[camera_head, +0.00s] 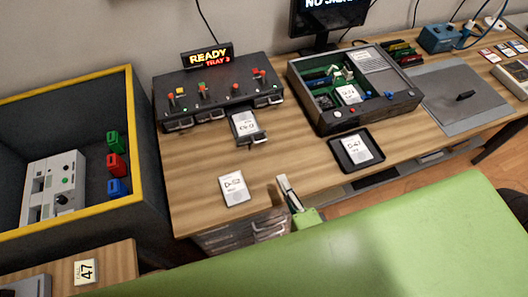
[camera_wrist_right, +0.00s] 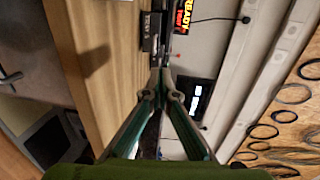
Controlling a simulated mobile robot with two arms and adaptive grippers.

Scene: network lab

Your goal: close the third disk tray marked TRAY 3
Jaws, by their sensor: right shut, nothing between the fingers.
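The dark disk unit (camera_head: 183,90) stands at the back of the wooden bench, with levers, small lights and handled trays along its front. Its sign (camera_head: 207,55) reads READY, TRAY 3, and also shows in the right wrist view (camera_wrist_right: 184,16). The third tray from the left (camera_head: 257,140) is pulled out, with a white-labelled disk (camera_head: 245,123) in it; its marking is unreadable. The other trays look shut. My right gripper (camera_head: 281,181) is shut and empty, in front of the open tray and apart from it. Its closed fingers show in the wrist view (camera_wrist_right: 160,72). My left gripper is out of view.
A loose disk (camera_head: 234,191) lies on the bench left of my right gripper. A black holder with a disk (camera_head: 337,151) lies to the right. An open case (camera_head: 397,103) stands behind it. A yellow-rimmed bin (camera_head: 139,150) borders the left side.

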